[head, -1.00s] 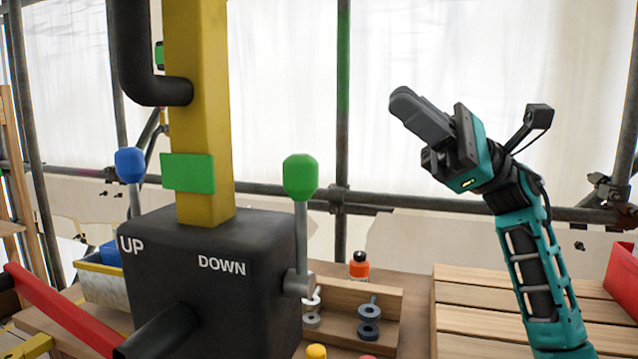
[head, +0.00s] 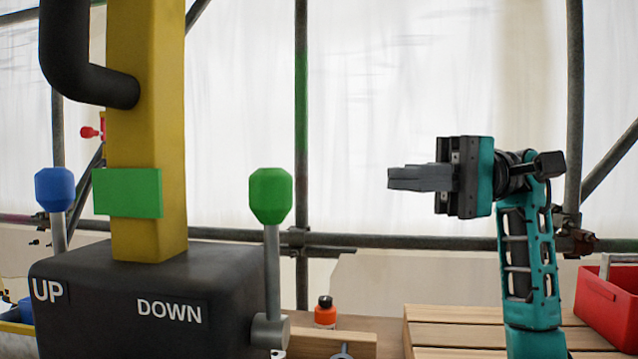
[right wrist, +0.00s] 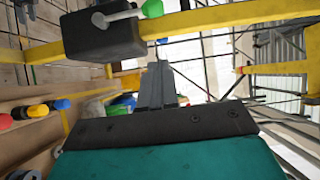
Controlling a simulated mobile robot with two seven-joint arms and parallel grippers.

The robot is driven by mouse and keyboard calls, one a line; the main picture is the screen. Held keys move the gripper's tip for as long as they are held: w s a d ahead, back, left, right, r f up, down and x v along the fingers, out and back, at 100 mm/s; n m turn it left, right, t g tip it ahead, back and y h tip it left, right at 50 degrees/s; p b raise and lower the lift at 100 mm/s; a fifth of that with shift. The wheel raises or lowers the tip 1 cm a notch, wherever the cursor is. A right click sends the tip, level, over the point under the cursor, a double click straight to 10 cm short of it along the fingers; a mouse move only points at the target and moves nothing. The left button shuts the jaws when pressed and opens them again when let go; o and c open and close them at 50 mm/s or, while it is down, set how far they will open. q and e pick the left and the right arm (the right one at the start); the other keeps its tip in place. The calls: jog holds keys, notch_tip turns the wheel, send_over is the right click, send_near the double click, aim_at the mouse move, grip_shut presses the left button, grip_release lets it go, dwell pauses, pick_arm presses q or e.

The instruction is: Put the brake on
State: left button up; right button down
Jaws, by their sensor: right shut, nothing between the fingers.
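A black control box (head: 215,275) stands at the left with a yellow post (head: 147,130) rising from it. It is marked UP and DOWN. A lever with a green knob (head: 270,195) stands upright at its right side, and a blue-knobbed lever (head: 54,190) stands at its left. A small red knob (head: 90,132) shows behind the post; I cannot tell which control is the brake. My right gripper (head: 392,178) is shut and empty, pointing left, apart from the green knob. The right wrist view shows its fingers (right wrist: 157,85) and the green knob (right wrist: 152,8). My left gripper is out of view.
A black bent pipe (head: 60,60) is beside the post. An orange bottle (head: 325,312) and wooden slats (head: 450,325) lie below, with a red bin (head: 607,300) at the right. Scaffold poles (head: 302,130) stand behind. Open air separates the green knob and my right gripper.

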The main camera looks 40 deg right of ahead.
aim_at(272, 256)
jog(key=a+p, duration=0.1)
jog(key=a, duration=1.1)
jog(key=shift+w+a, duration=0.3)
jog(key=shift+a, duration=0.05)
jog(key=shift+p, duration=0.3)
